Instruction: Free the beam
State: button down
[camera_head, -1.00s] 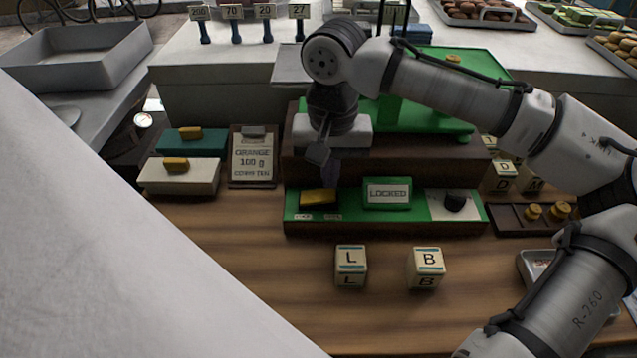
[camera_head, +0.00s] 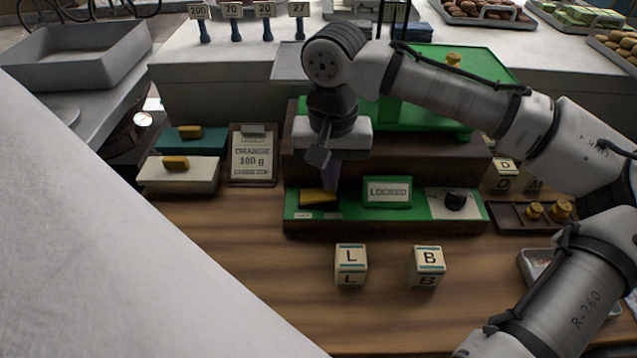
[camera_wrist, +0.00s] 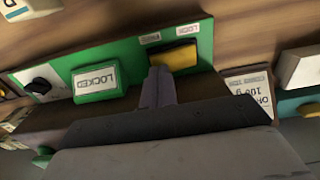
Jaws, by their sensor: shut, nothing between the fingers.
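The green panel (camera_head: 420,219) holds a yellow sliding handle (camera_head: 318,197) at its left, a sign reading LOCKED (camera_head: 387,191) in the middle and a black knob (camera_head: 455,201) at its right. The handle also shows in the wrist view (camera_wrist: 176,57), above the small LOCK and FREE labels; that view is turned upside down. My gripper (camera_head: 331,186) is shut and empty, pointing down at the handle's right end. In the wrist view its fingertips (camera_wrist: 158,76) are at the FREE-side end of the handle. I cannot tell whether they touch. The green balance (camera_head: 440,117) stands behind, partly hidden by my arm.
Letter cubes L (camera_head: 351,265) and B (camera_head: 426,267) stand in front of the panel. A clipboard (camera_head: 253,156) reading ORANGE 100 g and a white block (camera_head: 178,175) lie to the left. A weight tray (camera_head: 525,218) is at right.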

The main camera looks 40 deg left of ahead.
jog(key=shift+f+b, duration=0.45)
jog(key=shift+f, duration=0.4)
dwell(0.3)
notch_tip(320, 180, up, 7)
jog(key=p, duration=0.7)
jog(key=shift+r, duration=0.1)
dwell(0.5)
